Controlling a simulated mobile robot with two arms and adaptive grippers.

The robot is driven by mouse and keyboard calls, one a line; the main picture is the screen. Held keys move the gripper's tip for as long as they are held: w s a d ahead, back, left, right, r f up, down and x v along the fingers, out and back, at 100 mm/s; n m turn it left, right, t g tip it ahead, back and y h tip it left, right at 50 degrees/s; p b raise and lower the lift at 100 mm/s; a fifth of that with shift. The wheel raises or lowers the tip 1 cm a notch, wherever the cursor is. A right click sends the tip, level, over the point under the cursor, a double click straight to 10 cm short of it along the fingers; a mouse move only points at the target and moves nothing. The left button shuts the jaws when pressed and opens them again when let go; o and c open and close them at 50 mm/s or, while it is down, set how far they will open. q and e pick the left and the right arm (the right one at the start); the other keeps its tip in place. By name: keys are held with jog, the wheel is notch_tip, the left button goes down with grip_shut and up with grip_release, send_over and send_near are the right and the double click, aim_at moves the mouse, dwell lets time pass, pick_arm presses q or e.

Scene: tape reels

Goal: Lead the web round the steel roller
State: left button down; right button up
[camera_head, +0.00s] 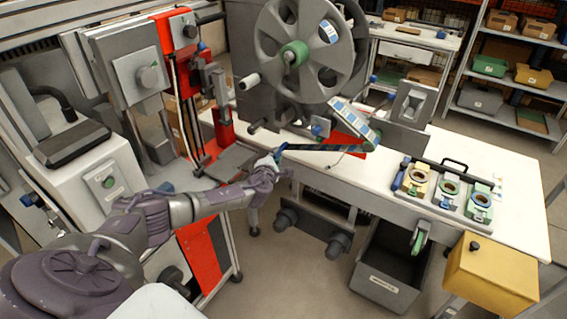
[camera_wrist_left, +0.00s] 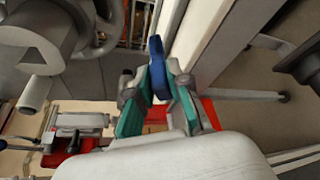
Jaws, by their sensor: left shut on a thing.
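My left gripper (camera_head: 279,157) is at the front edge of the white table, below the large grey reel (camera_head: 272,39). It is shut on a blue tab (camera_wrist_left: 157,66), which stands up between its teal finger pads in the left wrist view. In the head view, a dark web (camera_head: 325,148) runs right from the gripper, nearly level, toward a tilted block with pale blue panels (camera_head: 355,120). A pale metal cylinder (camera_head: 249,81) juts out left of the reel; I cannot tell whether it is the steel roller. The web is apart from it. My right gripper is not in view.
The white table (camera_head: 480,157) holds a tray of ring-shaped parts (camera_head: 447,188) at right. A yellow box (camera_head: 492,272) and a dark open bin (camera_head: 390,272) stand in front. A red upright (camera_head: 178,45) and grey machine units stand at left.

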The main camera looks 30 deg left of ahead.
pick_arm(q)
jog(key=a+f+b, duration=0.3)
jog(key=a+b, duration=0.9)
jog(key=a, duration=0.2)
jog(key=a+r+p, duration=0.4)
jog(key=r+p, duration=0.2)
jog(key=r, duration=0.3)
jog(key=shift+s+a+r, duration=0.15)
jog(key=shift+s+a, duration=0.1)
